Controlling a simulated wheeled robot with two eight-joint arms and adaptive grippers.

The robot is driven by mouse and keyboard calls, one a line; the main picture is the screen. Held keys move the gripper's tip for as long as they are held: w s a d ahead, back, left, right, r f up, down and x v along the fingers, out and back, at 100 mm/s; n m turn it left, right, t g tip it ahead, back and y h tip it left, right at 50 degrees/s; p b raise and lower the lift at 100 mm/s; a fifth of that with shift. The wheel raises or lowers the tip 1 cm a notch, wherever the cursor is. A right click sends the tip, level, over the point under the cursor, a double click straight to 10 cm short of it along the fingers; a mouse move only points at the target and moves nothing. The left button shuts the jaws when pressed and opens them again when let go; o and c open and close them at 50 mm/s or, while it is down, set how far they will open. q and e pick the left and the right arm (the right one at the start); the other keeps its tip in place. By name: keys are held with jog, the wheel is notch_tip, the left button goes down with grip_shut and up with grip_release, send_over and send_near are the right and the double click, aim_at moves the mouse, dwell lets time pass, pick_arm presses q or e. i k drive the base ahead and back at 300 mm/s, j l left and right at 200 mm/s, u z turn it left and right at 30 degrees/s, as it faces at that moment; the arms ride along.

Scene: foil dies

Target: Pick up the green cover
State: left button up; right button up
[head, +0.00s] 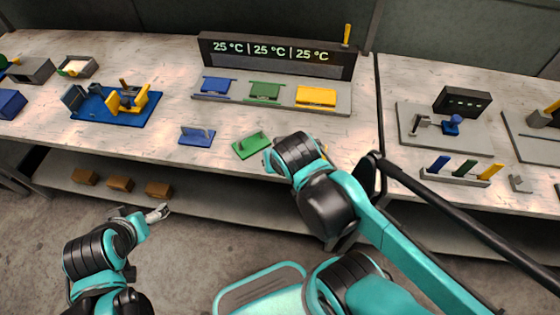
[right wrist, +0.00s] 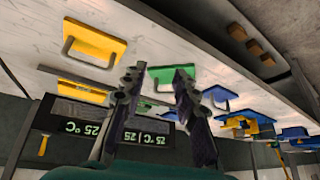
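The loose green cover (head: 252,146), a flat plate with an upright handle, lies on the table near its front edge. In the right wrist view, which is upside down, the green cover (right wrist: 160,74) shows beyond the fingertips, partly hidden by one finger. My right gripper (right wrist: 158,82) is open and empty, its fingers spread and apart from the cover. In the head view the right wrist hides its fingers, just right of the cover. My left gripper (head: 158,213) is low at the left, in front of the table and away from the cover; its opening is unclear.
A similar blue cover (head: 197,136) lies to the left. A yellow cover (right wrist: 95,40) lies on the other side, mostly hidden by my right arm in the head view. Behind, a grey station (head: 340,106) with a temperature display (head: 270,50) holds blue, green and yellow pieces.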

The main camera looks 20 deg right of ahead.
aim_at(259, 90)
jog(key=i+j+z, duration=0.1)
jog(key=z, duration=0.3)
jog(key=i+j+z, duration=0.1)
jog(key=z, duration=0.35)
jog(key=i+j+z, duration=0.1)
jog(key=z, duration=0.3)
jog(key=j+z, duration=0.2)
jog(key=z, duration=0.2)
jog(key=i+j, duration=0.1)
jog(key=j, duration=0.15)
